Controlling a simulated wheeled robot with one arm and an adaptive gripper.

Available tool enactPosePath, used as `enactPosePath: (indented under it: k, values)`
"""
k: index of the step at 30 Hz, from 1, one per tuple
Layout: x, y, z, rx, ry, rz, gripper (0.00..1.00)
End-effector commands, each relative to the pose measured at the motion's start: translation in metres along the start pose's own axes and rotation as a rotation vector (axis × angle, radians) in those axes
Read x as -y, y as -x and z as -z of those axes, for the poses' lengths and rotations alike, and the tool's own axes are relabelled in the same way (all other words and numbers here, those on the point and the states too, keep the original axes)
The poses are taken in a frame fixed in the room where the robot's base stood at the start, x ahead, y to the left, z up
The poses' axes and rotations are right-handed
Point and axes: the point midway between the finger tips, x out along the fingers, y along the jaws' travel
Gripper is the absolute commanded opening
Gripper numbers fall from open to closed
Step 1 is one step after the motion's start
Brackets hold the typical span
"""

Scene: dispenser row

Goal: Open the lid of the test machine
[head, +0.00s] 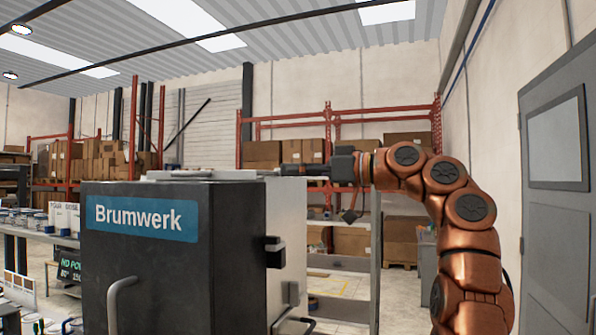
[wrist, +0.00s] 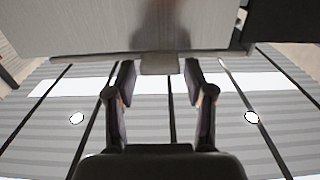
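The test machine (head: 150,250) is a dark box with a blue "Brumwerk" label and a lighter grey side, at the left-centre of the head view. Its top, with a thin light plate (head: 205,174) that looks like the lid, is seen almost edge-on. My gripper (head: 288,170) reaches in from the right at the height of the top edge. In the wrist view my gripper (wrist: 159,72) is open, with a finger on each side of a small pale tab (wrist: 160,65) at the edge of a grey surface (wrist: 110,28). Small gaps show between the fingers and the tab.
A curved handle (head: 120,300) is on the machine's front, and a black latch-like part (head: 273,252) is on its side. A table with small boxes (head: 65,218) stands at the left. Red racks with cartons (head: 262,152) stand behind. A grey door (head: 560,190) is at the right.

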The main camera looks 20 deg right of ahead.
Motion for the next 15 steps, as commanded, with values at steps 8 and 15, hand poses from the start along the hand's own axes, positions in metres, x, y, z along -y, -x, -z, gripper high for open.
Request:
enactPosePath:
  k: [8,15]
  values:
    - [0.0000,0.0001,0.0000,0.000,0.000,0.000,0.21]
    - [0.0000,0.0001,0.0001,0.000,0.000,0.000,0.00]
